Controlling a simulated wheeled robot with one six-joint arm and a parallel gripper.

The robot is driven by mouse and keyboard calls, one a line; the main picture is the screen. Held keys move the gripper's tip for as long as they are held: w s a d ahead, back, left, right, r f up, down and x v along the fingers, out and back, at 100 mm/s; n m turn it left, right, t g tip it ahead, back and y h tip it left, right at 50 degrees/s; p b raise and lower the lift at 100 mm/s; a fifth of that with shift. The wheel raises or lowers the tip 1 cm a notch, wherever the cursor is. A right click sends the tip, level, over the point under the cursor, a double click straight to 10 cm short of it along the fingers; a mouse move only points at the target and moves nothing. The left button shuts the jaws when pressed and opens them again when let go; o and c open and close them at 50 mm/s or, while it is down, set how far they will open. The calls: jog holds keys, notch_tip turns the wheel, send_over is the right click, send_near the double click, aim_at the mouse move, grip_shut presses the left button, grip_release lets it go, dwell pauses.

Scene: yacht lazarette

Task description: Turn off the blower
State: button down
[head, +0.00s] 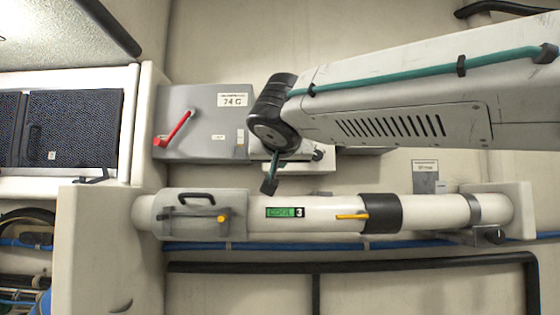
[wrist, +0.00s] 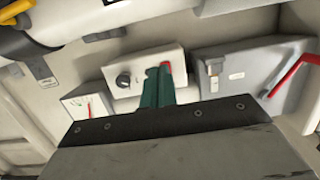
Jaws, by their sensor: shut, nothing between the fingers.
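My gripper (head: 269,186) points down in the head view, its teal fingers together, in front of a small pale panel (head: 298,166) on the wall. In the wrist view the shut fingers (wrist: 158,70) reach over the front of this panel (wrist: 140,62). A round black knob (wrist: 123,81) sits on the panel beside the fingers. A small red part (wrist: 167,66) shows at the fingertips, partly hidden by them. I cannot tell whether the fingers touch the panel. No readable label names the blower, and the knob's setting is too small to tell.
A grey box (head: 205,105) with a red lever (head: 178,128) stands left of the panel in the head view. A gauge panel (wrist: 88,106) lies left of the knob in the wrist view.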

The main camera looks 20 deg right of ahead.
jog(key=s, duration=0.2)
jog(key=a, duration=0.1)
jog(key=shift+s+f, duration=0.3)
jog(key=shift+s, duration=0.1)
jog(key=s+d+f+n+g+y, duration=0.1)
jog(key=s+f+n+g, duration=0.2)
jog(key=f, duration=0.7)
jog(key=s+d+f+n+g, duration=0.2)
jog(key=s+f+g, duration=0.2)
jog(key=f, duration=0.6)
jog(key=s+d+f+g+y, duration=0.1)
jog(key=s+f+g+y, duration=0.1)
jog(key=s+f, duration=0.8)
jog(key=s+d+f+m+g+y, duration=0.1)
jog(key=s+f+g, duration=0.3)
jog(key=s+f, duration=0.5)
jog(key=shift+s+d+f+g+y, duration=0.3)
jog(key=shift+s+d+f+y, duration=0.05)
jog(key=shift+d+f+y, duration=0.2)
